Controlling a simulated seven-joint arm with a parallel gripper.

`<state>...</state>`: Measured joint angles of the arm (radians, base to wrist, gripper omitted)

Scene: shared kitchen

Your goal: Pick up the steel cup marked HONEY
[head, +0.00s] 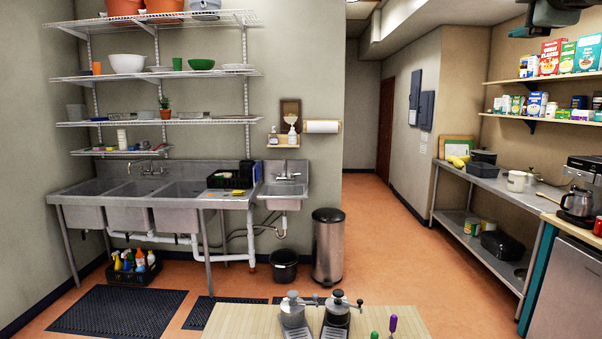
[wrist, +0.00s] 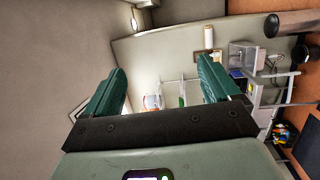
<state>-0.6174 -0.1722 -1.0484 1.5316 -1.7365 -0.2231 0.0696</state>
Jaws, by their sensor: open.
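I cannot make out a steel cup marked HONEY in either view; no such lettering is readable. My gripper (wrist: 160,82) shows in the wrist view with its two green fingers wide apart and nothing between them. The wrist view is turned on its side and looks across the room toward the wall, sink and bin. The gripper's fingers do not show clearly in the head view.
A wooden table (head: 240,323) with two metal devices (head: 293,311) is close at the bottom. Steel sinks (head: 130,204) stand left, a bin (head: 328,247) in the middle. A steel counter (head: 500,186) and food shelves (head: 550,117) are right. Open floor lies between.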

